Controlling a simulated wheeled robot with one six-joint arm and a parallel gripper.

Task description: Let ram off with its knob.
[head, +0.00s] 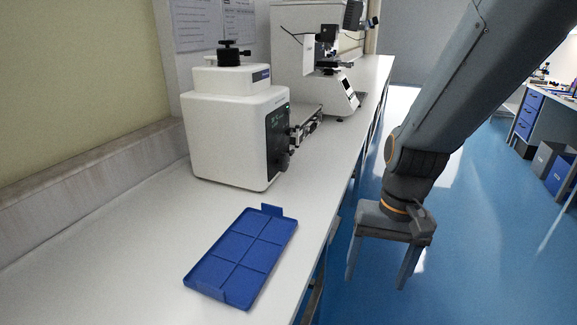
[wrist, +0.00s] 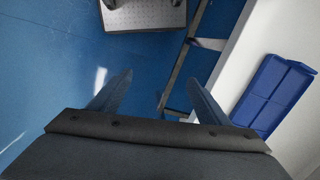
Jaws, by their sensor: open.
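A white tester (head: 228,135) with rounded edges stands on the bench. A black knob (head: 229,52) with a side lever sits on its top. A dark front panel (head: 277,138) faces right, with a small dark round part low on it. I cannot clearly make out a ram, nor tell which knob belongs to it. My gripper (head: 380,280) hangs fingers down beyond the bench's right edge, over the blue floor, well apart from the tester. It is open and empty; its spread fingers also show in the wrist view (wrist: 158,82).
A blue compartment tray (head: 243,254) lies empty on the bench in front of the tester; it also shows in the wrist view (wrist: 272,92). A second instrument (head: 343,92) stands farther back. A metal slide-like part (head: 306,127) juts out beside the tester. The near bench is otherwise clear.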

